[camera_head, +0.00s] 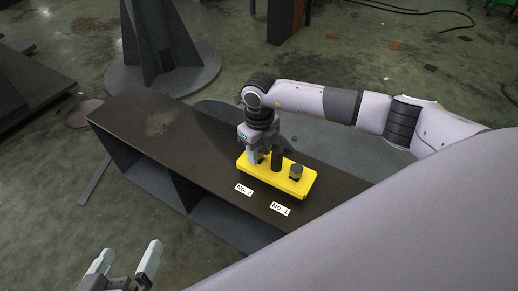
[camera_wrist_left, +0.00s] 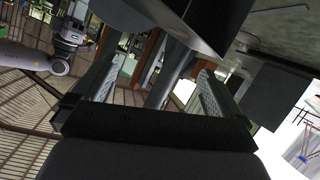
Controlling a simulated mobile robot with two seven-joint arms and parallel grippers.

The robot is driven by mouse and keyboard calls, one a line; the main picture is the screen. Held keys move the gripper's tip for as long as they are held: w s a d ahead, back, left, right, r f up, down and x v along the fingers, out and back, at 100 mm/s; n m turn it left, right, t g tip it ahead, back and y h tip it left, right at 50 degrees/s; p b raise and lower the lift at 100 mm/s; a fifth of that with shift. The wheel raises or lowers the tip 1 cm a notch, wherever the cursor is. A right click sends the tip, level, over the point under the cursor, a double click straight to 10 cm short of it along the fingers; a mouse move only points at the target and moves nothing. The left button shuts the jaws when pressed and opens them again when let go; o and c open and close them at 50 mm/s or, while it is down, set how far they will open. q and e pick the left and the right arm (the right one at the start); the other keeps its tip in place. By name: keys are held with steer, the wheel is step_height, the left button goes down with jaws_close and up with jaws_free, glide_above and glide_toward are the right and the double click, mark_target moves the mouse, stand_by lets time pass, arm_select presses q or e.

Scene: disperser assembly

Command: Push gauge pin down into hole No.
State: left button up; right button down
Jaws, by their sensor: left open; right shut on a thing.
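A yellow block (camera_head: 280,182) sits on the dark bench, with a "No. 2" label (camera_head: 244,189) and a "No. 1" label (camera_head: 281,208) in front of it. A dark upright cylinder (camera_head: 277,158) stands near the block's middle. A shorter dark cylinder (camera_head: 296,171) stands at its right end. My right gripper (camera_head: 257,158) points down at the block's left end, above the No. 2 label, shut on a gauge pin that it mostly hides. I cannot tell how deep this pin sits. My left gripper (camera_head: 130,251) is open and empty, low in front of the bench; its spread fingers show in the left wrist view (camera_wrist_left: 155,92).
The bench top (camera_head: 135,115) is clear left of the block, apart from a brown stain. A dark pillar on a round base (camera_head: 165,70) stands behind the bench. My right arm reaches in from the right, over the bench's far side.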

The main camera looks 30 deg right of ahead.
steer(key=shift+f+b, duration=0.3)
steer(key=shift+f, duration=0.15)
steer(key=c, duration=0.6)
jaws_free()
steer(key=shift+r, duration=0.1)
